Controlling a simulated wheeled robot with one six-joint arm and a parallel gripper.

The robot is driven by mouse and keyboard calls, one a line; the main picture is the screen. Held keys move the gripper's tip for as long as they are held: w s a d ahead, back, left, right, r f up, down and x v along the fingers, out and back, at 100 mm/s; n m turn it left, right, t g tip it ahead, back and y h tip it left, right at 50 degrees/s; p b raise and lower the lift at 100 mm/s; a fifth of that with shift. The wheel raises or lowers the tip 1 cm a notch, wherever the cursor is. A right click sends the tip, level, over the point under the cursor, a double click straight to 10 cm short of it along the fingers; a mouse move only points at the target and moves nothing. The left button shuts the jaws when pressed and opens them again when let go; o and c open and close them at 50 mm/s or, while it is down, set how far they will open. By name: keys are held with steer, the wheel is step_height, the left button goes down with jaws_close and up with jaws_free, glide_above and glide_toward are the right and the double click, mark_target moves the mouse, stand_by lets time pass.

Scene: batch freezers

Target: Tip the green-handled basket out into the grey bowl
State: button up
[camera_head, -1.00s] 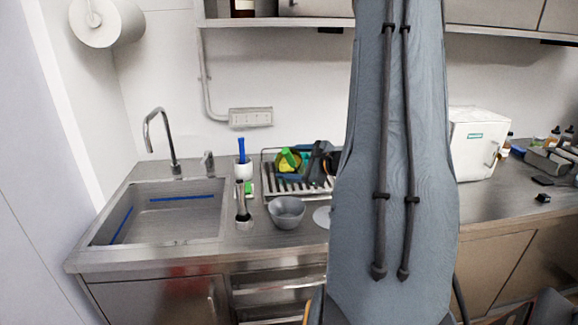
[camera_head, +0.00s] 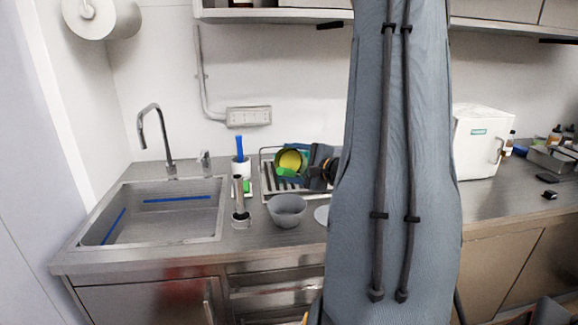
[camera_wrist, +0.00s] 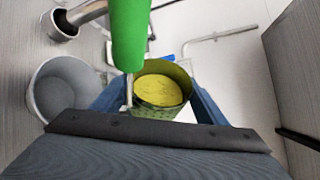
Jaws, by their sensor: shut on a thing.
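The green-handled basket (camera_head: 290,160) is an olive round basket with yellow inside. In the head view it is over the dish rack, its mouth facing the camera. In the wrist view the basket (camera_wrist: 158,108) is between the blue fingers of my gripper (camera_wrist: 155,95), which is shut on it. Its green handle (camera_wrist: 129,35) juts toward the top of the picture. The grey bowl (camera_head: 287,211) stands on the counter in front of and below the basket. In the wrist view the bowl (camera_wrist: 62,88) is left of the basket and apart from it. Its visible inside looks empty.
A dish rack (camera_head: 285,187) is behind the bowl. A metal holder (camera_head: 241,217) and a white cup with a blue brush (camera_head: 240,167) stand left of it. The sink (camera_head: 165,212) is farther left. A white box-shaped appliance (camera_head: 482,143) stands at right. My arm hides the counter's middle.

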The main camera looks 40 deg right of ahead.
steer(key=shift+a+f+n+t+b, duration=0.1)
steer(key=shift+f+n+t+b, duration=0.3)
steer(key=shift+f+n+b, duration=0.7)
steer(key=shift+a+f+n+t+b, duration=0.15)
steer(key=shift+n+t+b, duration=0.4)
steer(key=shift+b, duration=1.4)
steer(key=n+b, duration=0.1)
steer(key=b, duration=0.2)
steer(key=f+n+b, duration=0.1)
steer(key=b, duration=0.2)
steer(key=shift+s+a+t+h, duration=0.15)
steer(key=shift+t+h, duration=0.1)
steer(key=shift+h, duration=0.15)
steer(key=n+b, duration=0.2)
steer(key=b, duration=0.3)
steer(key=shift+a+t, duration=0.1)
steer(key=shift+t, duration=0.3)
steer(key=shift+s+r+n+b, duration=0.1)
steer(key=shift+r+n+b, duration=0.1)
steer(key=shift+n+b, duration=0.45)
